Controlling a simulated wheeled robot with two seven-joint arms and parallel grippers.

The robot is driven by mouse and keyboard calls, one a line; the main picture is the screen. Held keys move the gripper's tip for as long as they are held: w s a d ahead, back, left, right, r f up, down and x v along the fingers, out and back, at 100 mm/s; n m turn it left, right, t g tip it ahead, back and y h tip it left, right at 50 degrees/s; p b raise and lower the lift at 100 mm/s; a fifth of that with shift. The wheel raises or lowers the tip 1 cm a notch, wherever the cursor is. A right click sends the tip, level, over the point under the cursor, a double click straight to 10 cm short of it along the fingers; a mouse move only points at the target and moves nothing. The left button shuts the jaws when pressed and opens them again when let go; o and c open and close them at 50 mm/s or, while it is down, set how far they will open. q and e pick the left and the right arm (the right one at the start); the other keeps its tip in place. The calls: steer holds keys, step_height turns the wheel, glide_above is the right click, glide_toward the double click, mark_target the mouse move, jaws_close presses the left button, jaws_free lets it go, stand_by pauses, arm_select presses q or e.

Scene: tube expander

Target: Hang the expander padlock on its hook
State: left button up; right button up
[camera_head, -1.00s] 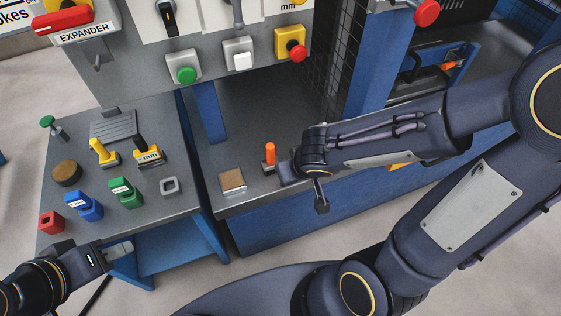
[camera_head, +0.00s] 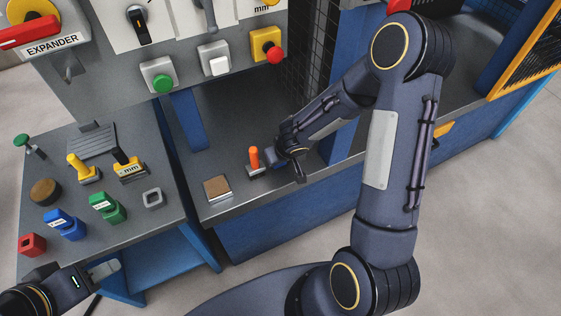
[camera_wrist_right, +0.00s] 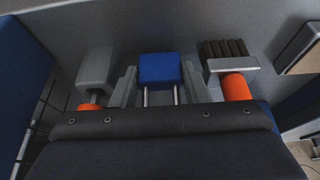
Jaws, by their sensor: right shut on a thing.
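A blue padlock (camera_wrist_right: 159,69) with two metal shackle legs sits between the fingers of my right gripper (camera_wrist_right: 158,88) in the right wrist view. The right gripper is shut on it. In the head view a small bit of blue (camera_head: 271,156) shows at this gripper's tip, low over the right bench beside an orange-handled tool; whether it touches the bench I cannot tell. The hook (camera_head: 69,70) is on the grey panel under the EXPANDER label (camera_head: 53,46), at upper left. My left gripper (camera_head: 104,270) is at lower left, seen edge-on; its opening is unclear.
The left bench (camera_head: 160,222) holds blue, green and red blocks (camera_head: 33,244), yellow-handled pieces and a brown disc. A square brown-topped block (camera_head: 217,188) lies nearby. Panel buttons (camera_head: 162,83) protrude above the benches.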

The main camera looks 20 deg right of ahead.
steer(key=shift+f, duration=0.35)
steer(key=shift+f+b, duration=0.25)
steer(key=shift+b, duration=0.05)
steer(key=o, duration=0.7)
steer(key=shift+r, duration=0.1)
steer(key=shift+c, duration=0.2)
